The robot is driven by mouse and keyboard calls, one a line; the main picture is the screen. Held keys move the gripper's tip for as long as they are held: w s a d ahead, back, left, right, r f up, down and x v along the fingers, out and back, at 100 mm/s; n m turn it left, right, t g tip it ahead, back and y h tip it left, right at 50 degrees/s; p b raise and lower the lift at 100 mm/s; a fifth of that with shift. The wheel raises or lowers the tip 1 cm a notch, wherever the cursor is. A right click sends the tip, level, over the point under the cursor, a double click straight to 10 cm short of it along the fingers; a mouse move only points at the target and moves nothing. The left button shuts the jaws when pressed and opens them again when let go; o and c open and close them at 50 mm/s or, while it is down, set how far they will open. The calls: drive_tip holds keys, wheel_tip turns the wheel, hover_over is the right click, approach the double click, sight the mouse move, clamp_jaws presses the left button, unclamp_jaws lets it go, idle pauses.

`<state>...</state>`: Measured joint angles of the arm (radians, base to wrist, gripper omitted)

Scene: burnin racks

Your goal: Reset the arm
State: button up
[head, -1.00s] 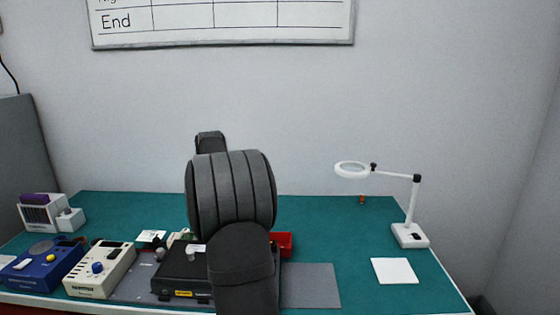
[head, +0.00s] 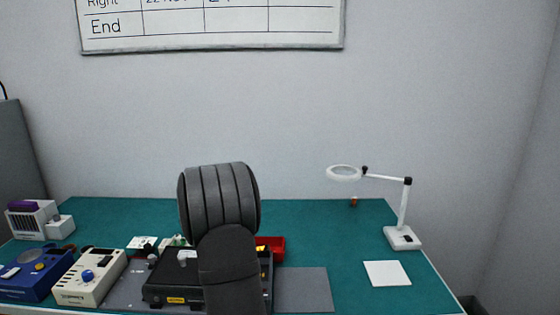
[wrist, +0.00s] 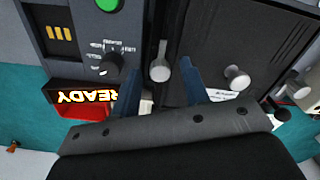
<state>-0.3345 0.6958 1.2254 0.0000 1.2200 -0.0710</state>
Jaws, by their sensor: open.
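My gripper (wrist: 175,85) shows in the wrist view with its two blue fingers apart and nothing visible held between them. It is over a dark device with metal knobs (wrist: 160,68) and a grey panel (wrist: 75,30). In the head view my own arm hides the gripper and part of the black device (head: 170,285).
A blue unit (head: 30,275) and a cream unit (head: 90,278) stand on the left of the green table (head: 320,225). A magnifier lamp (head: 402,237) and a white pad (head: 387,273) are on the right. The back right is mostly clear.

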wheel_tip(320, 180, up, 18)
wheel_tip(320, 180, down, 18)
drive_tip(key=shift+r, duration=0.2)
drive_tip(key=shift+f, duration=0.25)
drive_tip(key=m, duration=0.9)
drive_tip(key=shift+r, duration=0.1)
wheel_tip(320, 180, up, 9)
idle(0.3)
